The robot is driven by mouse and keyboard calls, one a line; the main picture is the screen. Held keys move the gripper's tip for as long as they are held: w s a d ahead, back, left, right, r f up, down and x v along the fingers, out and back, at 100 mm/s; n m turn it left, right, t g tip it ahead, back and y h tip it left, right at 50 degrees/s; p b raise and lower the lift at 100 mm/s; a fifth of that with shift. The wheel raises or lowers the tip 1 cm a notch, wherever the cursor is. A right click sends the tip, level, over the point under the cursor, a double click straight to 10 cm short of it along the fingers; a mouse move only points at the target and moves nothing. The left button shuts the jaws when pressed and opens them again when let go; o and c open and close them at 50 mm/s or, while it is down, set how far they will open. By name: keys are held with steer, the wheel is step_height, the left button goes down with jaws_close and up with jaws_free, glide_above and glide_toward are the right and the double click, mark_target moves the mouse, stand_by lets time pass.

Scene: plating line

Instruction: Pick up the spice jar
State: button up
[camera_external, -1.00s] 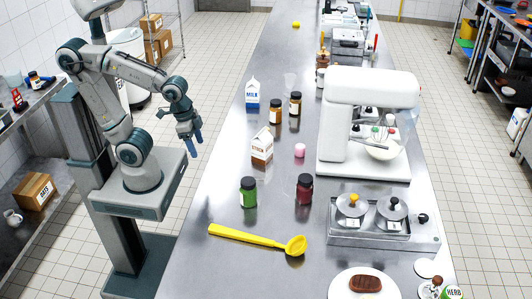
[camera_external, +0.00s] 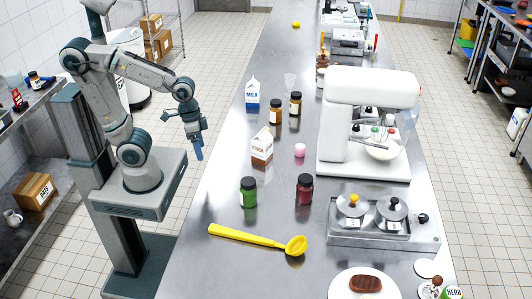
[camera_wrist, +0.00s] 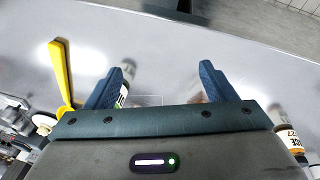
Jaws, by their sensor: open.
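Several jars stand on the steel counter (camera_external: 225,205), and I cannot tell for sure which is the spice jar. Two amber jars with dark lids, one nearer (camera_external: 275,112) and one just behind (camera_external: 295,104), stand near the milk carton. A green jar (camera_external: 248,193) and a dark red jar (camera_external: 305,189) stand nearer the camera. My gripper (camera_external: 199,154) is open and empty, left of the counter edge, fingers pointing down. In the wrist view its fingers (camera_wrist: 165,82) are spread. A green-labelled jar (camera_wrist: 124,90) shows partly behind the left finger. A brown-orange labelled item (camera_wrist: 290,137) is at right.
A stock carton (camera_external: 262,146), milk carton (camera_external: 253,94) and pink item (camera_external: 299,150) stand among the jars. A yellow ladle (camera_external: 250,237) lies in front. A white mixer (camera_external: 365,125) and a tray with lidded pots (camera_external: 345,236) occupy the right side. The counter's left strip is clear.

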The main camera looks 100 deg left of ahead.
steer(key=w+a+n+t+h, duration=0.65)
steer(key=w+a+n, duration=0.55)
steer(key=w+n, duration=0.35)
steer(key=a+f+n+t+y+b, duration=0.25)
steer(key=a+n+t+y, duration=0.6)
steer(key=a+n, duration=1.4)
steer(key=m+h, duration=0.1)
steer(key=m, duration=0.4)
glide_toward(280, 112)
steer(key=shift+w+a+f+t, duration=0.4)
steer(key=shift+w+a+f, duration=0.65)
steer(key=shift+w+f, duration=0.1)
steer(key=shift+w+r+m, duration=0.1)
steer(key=shift+w+m, duration=0.2)
steer(key=shift+w, duration=0.05)
steer(key=w+p, duration=0.1)
steer(key=w, duration=0.5)
steer(key=shift+w+d, duration=0.1)
steer(key=shift+w, duration=0.25)
steer(key=c, duration=1.2)
